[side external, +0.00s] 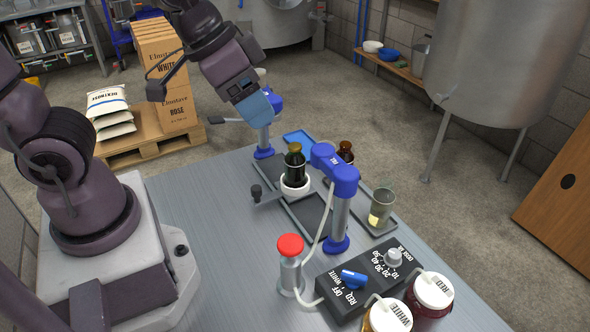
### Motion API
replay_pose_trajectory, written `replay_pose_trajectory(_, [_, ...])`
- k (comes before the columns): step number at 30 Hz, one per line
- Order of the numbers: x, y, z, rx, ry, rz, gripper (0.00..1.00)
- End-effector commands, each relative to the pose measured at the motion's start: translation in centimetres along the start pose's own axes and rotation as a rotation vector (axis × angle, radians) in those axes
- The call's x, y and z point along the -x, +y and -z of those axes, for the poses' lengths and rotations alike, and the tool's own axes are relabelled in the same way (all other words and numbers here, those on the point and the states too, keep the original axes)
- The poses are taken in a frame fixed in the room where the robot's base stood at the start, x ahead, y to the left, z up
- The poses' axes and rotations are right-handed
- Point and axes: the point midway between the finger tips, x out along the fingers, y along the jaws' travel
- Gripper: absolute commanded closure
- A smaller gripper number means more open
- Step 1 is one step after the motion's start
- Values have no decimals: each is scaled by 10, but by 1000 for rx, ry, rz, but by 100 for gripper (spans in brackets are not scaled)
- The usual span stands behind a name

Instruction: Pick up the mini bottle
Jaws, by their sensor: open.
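A dark mini bottle (294,165) with a gold-brown cap stands upright in a white round holder (296,186) near the middle of the bench. A second dark bottle (345,151) with a brown cap stands behind the blue filling head and is partly hidden. My gripper (259,112) is above the far part of the bench, left of and behind the nearer bottle and apart from it. Its blue-grey end points down in front of the far blue stand, and its fingertips are hard to make out. It is open, and I see nothing held in it.
A blue filling stand (341,205) rises close to the right of the bottle; another blue stand (264,137) is behind. A glass beaker (381,208), red-capped canister (290,265), control box (370,280) and two white-lidded jars crowd the right. The front-left bench is clear.

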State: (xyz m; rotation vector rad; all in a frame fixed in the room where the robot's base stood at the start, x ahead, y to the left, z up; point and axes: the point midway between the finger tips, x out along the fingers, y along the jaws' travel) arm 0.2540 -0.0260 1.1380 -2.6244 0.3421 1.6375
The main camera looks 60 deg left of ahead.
Motion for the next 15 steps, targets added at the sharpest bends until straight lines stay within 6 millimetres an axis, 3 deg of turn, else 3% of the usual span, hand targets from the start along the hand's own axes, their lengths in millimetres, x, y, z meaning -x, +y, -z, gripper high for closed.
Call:
replay_pose_trajectory(1, [-23, 1, 0, -23, -27, -15, 41])
replay_pose_trajectory(8, [-109, -15, -14, -150, -87, 70, 41])
replay_pose_trajectory(12, [-151, -41, -37, -275, -154, 221, 41])
replay_pose_trajectory(15, [-170, -67, -56, -396, -219, 363, 41])
